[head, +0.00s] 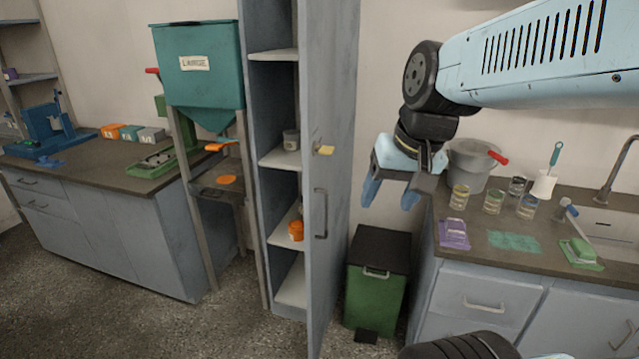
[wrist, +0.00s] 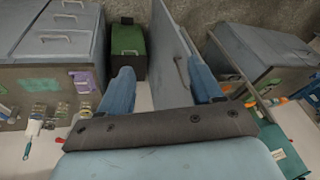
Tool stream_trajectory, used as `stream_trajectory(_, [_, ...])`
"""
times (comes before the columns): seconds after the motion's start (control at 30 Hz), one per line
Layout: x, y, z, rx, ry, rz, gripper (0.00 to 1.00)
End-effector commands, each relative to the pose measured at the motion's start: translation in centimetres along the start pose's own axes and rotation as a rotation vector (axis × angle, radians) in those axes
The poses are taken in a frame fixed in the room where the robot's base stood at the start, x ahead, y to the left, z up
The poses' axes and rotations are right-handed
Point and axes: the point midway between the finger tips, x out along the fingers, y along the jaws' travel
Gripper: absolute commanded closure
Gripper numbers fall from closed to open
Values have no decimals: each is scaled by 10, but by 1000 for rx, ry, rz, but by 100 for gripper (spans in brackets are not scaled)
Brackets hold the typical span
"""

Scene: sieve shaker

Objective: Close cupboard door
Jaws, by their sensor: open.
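The tall grey cupboard (head: 258,130) stands at the middle of the head view. Its door (head: 337,110) is swung wide open toward me, showing the shelves inside.
A green pedal bin (head: 375,285) stands on the floor right of the door. A teal hopper (head: 200,75) on a stand is left of the cupboard. Floor (head: 255,325) before the cupboard is clear.

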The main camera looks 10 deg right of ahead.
Motion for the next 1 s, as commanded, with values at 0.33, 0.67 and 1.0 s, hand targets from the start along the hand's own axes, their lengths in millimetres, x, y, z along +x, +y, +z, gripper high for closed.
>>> stream_trajectory(0.33, [48,-15,-17,394,-328,-176,69])
stream_trajectory(0.67, [83,-23,-50,775,-601,-376,100])
stream_trajectory(1.0, [117,-10,-103,1167,-839,-625,100])
